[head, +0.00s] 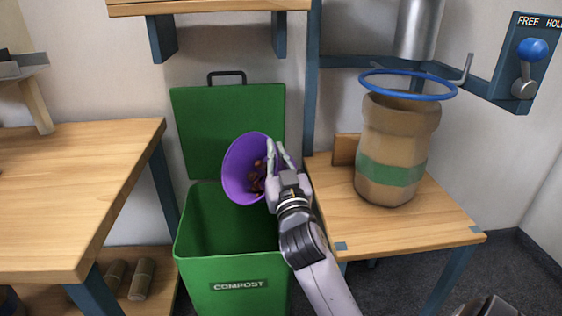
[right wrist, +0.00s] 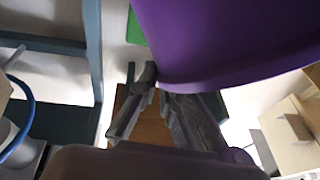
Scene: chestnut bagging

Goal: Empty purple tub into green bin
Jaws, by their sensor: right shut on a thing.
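The purple tub (head: 236,172) is tilted on its side above the open green bin (head: 235,285), which is labelled COMPOST. The tub's mouth faces left and toward me, and several small brown pieces (head: 257,180) show inside it. My right gripper (head: 277,156) is shut on the tub's right side. In the right wrist view the tub (right wrist: 230,40) fills the upper right, beside the fingers of the right gripper (right wrist: 158,88). The bin's inside looks dark, and its floor is hidden. My left gripper is in neither view.
The bin's green lid (head: 225,125) stands up behind it against the wall. A wooden table (head: 80,190) is at the left. A wooden bench (head: 400,235) at the right holds a burlap sack (head: 395,130) with a green band, under a blue ring (head: 407,84). A shelf (head: 220,6) hangs above.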

